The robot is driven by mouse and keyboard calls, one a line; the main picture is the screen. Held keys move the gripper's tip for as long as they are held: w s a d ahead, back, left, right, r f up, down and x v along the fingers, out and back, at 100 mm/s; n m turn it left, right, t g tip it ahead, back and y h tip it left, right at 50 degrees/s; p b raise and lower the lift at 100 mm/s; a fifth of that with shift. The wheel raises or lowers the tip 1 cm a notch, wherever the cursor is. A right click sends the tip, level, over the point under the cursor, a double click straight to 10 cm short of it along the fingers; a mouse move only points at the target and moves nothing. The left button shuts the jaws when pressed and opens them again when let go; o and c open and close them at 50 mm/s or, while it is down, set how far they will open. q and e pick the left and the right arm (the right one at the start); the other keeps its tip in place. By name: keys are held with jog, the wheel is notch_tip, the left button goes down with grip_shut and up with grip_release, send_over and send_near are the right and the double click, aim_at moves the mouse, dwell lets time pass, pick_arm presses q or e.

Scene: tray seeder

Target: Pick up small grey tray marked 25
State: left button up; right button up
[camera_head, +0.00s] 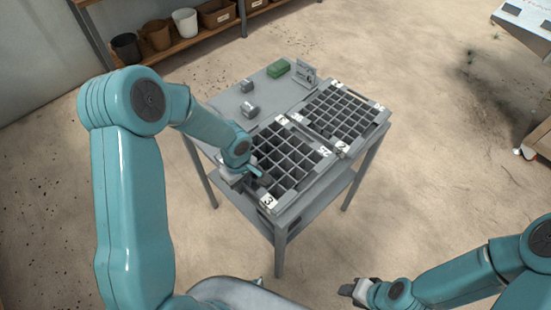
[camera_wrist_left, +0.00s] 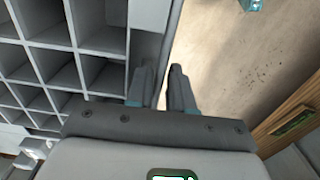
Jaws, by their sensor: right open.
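The small grey tray marked 25 (camera_head: 326,152) is a grid of square cells on the near left part of the table. It also shows in the left wrist view (camera_wrist_left: 88,38). My left gripper (camera_head: 247,174) is at the tray's left edge. In the left wrist view its two fingers (camera_wrist_left: 163,85) stand close together with the thin tray edge between them, one finger over the cells' side and one over the floor side. The tray looks level on the table. My right gripper (camera_head: 350,290) is open and empty, low over the floor, away from the table.
A second celled tray (camera_head: 377,106) lies just behind to the right on the grey table (camera_head: 228,100). A green block (camera_head: 278,68), small metal pieces (camera_head: 249,109) and a small sign (camera_head: 305,72) stand at the back. A shelf with pots (camera_head: 185,22) is far left.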

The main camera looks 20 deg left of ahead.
pick_arm(q)
jog(key=shift+w+d+f, duration=0.1)
jog(key=shift+w+f, duration=0.05)
grip_shut()
